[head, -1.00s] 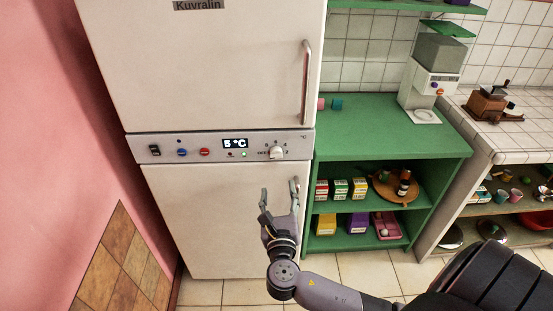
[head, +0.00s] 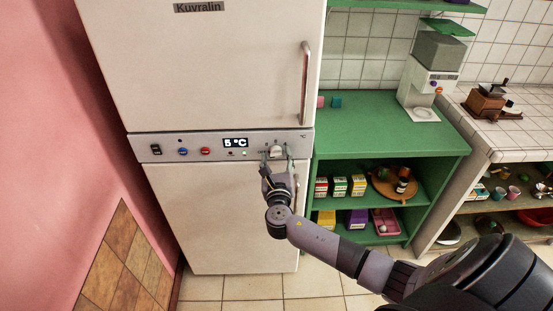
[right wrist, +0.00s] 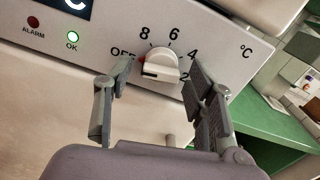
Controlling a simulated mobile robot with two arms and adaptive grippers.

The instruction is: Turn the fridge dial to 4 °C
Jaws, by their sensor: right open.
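The fridge (head: 220,215) has a grey control strip with a white dial (head: 277,150) near its right end. The display (head: 235,142) reads 5 °C. In the right wrist view the dial (right wrist: 160,66) is ringed by OFF, 8, 6, 4 and 2, with a red mark near OFF; I cannot tell its exact setting. My right gripper (head: 277,158) is open and empty in front of the dial. In the right wrist view its fingers (right wrist: 160,72) stand to the left and right of the knob, with gaps showing on both sides. My left gripper is not in view.
A green OK lamp (right wrist: 73,37) is lit, and an ALARM lamp (right wrist: 33,22) is beside it. Blue and red buttons (head: 205,151) are further left on the strip. A vertical door handle (head: 306,85) is above right. A green shelf (head: 380,125) stands close on the right.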

